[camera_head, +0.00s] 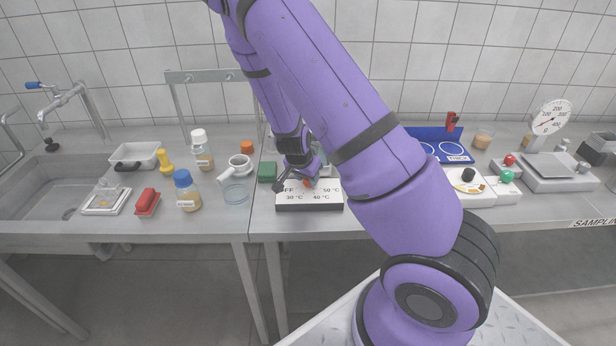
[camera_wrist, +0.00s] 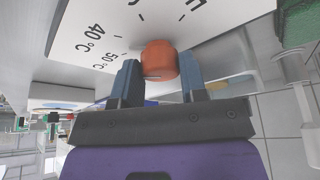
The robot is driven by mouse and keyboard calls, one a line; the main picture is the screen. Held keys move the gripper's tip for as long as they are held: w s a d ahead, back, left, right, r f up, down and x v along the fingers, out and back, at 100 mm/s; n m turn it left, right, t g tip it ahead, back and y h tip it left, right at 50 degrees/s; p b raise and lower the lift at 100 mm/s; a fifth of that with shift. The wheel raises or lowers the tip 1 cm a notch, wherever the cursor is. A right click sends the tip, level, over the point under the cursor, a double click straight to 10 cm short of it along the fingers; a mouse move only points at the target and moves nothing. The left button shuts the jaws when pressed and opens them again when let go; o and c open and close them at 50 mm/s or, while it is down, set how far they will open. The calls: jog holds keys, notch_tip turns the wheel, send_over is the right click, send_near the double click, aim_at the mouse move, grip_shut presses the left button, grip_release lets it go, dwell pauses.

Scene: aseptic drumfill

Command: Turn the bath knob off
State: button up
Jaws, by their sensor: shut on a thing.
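The bath's white front panel (camera_head: 328,196) carries a dial marked OFF, 30 °C, 40 °C and 50 °C, and it fills the top of the wrist view (camera_wrist: 92,30). The bath knob (camera_wrist: 158,60) is orange and round, and shows as a small orange spot in the head view (camera_head: 307,183). My gripper (camera_wrist: 160,76) has one finger on each side of the knob and is shut on it. In the head view my gripper (camera_head: 303,172) is at the panel, partly hidden by my arm. I cannot tell which mark the knob points to.
A green block (camera_head: 267,172) sits just left of the bath. A blue mat (camera_head: 440,142) and a dial scale (camera_head: 550,165) are on the right.

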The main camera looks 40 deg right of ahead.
jog(key=m, duration=0.2)
jog(key=m+g, duration=0.1)
jog(key=m, duration=0.1)
jog(key=m+g, duration=0.1)
jog(key=m, duration=0.1)
jog(key=shift+w, duration=0.25)
jog(key=m+g, duration=0.1)
jog(key=m, duration=0.2)
jog(key=m+g, duration=0.1)
jog(key=m, duration=0.1)
jog(key=shift+w+m+y, duration=0.15)
jog(key=shift+m+y, duration=0.15)
jog(key=shift+m, duration=0.1)
jog(key=shift+g, duration=0.3)
jog(key=o, duration=0.9)
jog(key=shift+d+r, duration=0.1)
jog(key=shift+r, duration=0.05)
